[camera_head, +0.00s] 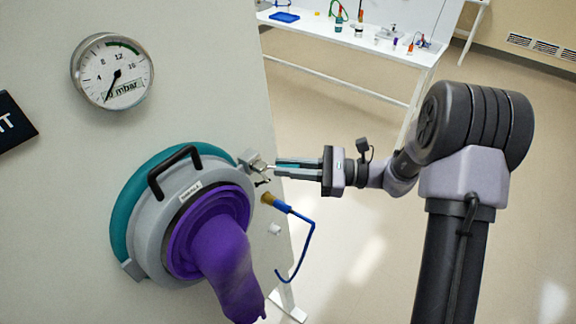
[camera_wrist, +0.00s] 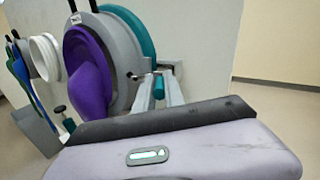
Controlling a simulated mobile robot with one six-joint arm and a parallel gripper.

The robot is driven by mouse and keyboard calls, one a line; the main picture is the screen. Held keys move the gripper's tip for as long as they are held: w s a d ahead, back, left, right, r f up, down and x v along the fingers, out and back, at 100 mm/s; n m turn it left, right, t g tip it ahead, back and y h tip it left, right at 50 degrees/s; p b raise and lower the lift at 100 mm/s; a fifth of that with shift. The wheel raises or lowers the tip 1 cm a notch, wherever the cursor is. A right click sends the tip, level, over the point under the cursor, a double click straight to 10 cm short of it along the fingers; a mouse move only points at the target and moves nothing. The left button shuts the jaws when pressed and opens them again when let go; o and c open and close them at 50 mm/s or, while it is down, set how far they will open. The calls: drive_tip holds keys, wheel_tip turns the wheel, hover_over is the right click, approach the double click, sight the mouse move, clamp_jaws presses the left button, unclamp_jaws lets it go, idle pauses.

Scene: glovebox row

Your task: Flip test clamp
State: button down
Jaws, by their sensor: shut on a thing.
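The clamp (camera_head: 252,162) is a small metal latch at the right edge of the port ring (camera_head: 128,200), which is grey with a teal rim. My gripper (camera_head: 276,170) comes in from the right, with its fingers shut on the clamp's lever. In the wrist view, my gripper (camera_wrist: 160,88) reaches the side of the ring, with the clamp (camera_wrist: 166,68) at its fingertips. The fingers hide part of the lever, so its exact angle is hard to tell. A purple glove (camera_head: 222,255) hangs out of the port below the black handle (camera_head: 172,170).
A round pressure gauge (camera_head: 112,72) is on the panel above the port. A blue hooked tool (camera_head: 305,240) with a tan end sticks out just below my gripper. A white bench (camera_head: 345,38) with labware stands at the back. The floor between is clear.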

drive_tip(key=m+t, duration=0.1)
drive_tip(key=t, duration=0.1)
drive_tip(key=s+m+t+h, duration=0.1)
drive_tip(key=t, duration=0.1)
drive_tip(key=m+t+h+b, duration=0.1)
drive_tip(key=t, duration=0.1)
drive_tip(key=shift+s+a+m, duration=0.3)
drive_tip(key=c, duration=1.4)
unclamp_jaws()
drive_tip(key=shift+c, duration=0.2)
drive_tip(key=shift+d, duration=0.1)
